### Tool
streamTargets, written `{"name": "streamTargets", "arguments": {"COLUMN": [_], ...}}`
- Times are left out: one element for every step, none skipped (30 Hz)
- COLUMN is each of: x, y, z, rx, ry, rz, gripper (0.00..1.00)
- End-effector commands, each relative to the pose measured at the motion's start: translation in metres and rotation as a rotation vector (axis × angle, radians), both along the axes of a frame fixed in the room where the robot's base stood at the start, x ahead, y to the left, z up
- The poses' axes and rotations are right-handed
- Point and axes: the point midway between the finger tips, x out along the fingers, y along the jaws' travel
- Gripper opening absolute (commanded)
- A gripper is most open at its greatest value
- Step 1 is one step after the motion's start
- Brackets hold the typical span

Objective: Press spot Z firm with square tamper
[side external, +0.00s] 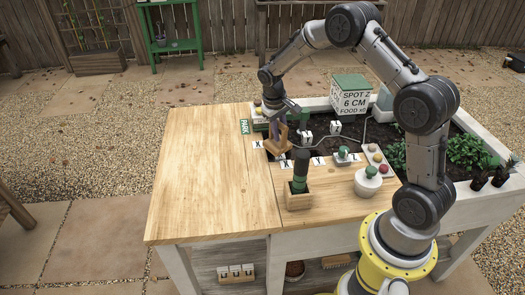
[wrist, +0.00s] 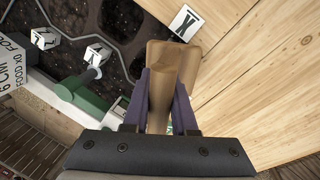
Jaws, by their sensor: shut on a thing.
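My gripper (side external: 275,128) is shut on a light wooden tool (side external: 279,146), which looks like the square tamper. It holds the tool at the left end of the soil bed, by the wooden tabletop. In the wrist view the purple fingers (wrist: 165,105) clasp the tool's wooden body (wrist: 165,75), which hides what lies under it. White lettered cubes (side external: 307,137) sit in the dark soil (wrist: 115,30).
The wooden tabletop (side external: 205,180) is mostly clear at left, with a green PARK label (side external: 244,127).

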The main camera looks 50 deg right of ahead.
Motion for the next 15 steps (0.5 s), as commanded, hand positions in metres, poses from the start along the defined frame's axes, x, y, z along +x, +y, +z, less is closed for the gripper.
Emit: {"name": "streamTargets", "arguments": {"x": [-0.004, -0.007, -0.011, -0.015, -0.019, -0.025, -0.031, -0.037, -0.045, -0.051, -0.058, -0.066, -0.073, -0.079, -0.088], "y": [-0.027, -0.04, -0.057, -0.07, -0.083, -0.1, -0.112, -0.124, -0.14, -0.151, -0.162, -0.175, -0.183, -0.191, -0.201], "z": [-0.002, -0.002, -0.004, -0.005, -0.006, -0.007, -0.009, -0.01, -0.011, -0.013, -0.014, -0.016, -0.017, -0.019, -0.021], "rx": [-0.001, -0.001, 0.0, 0.0, 0.0, 0.0, 0.0, 0.001, 0.0, 0.0, 0.001, 0.001, 0.0, 0.001, 0.001], "ry": [-0.001, -0.002, -0.002, -0.004, -0.003, -0.003, -0.003, -0.003, -0.004, -0.004, -0.004, -0.005, -0.004, -0.003, -0.003], "rz": [-0.052, -0.077, -0.112, -0.137, -0.164, -0.197, -0.224, -0.25, -0.285, -0.31, -0.336, -0.368, -0.39, -0.411, -0.435], "gripper": [0.0, 0.0, 0.0, 0.0, 0.0, 0.0, 0.0, 0.0, 0.0, 0.0, 0.0, 0.0, 0.0, 0.0, 0.0]}}
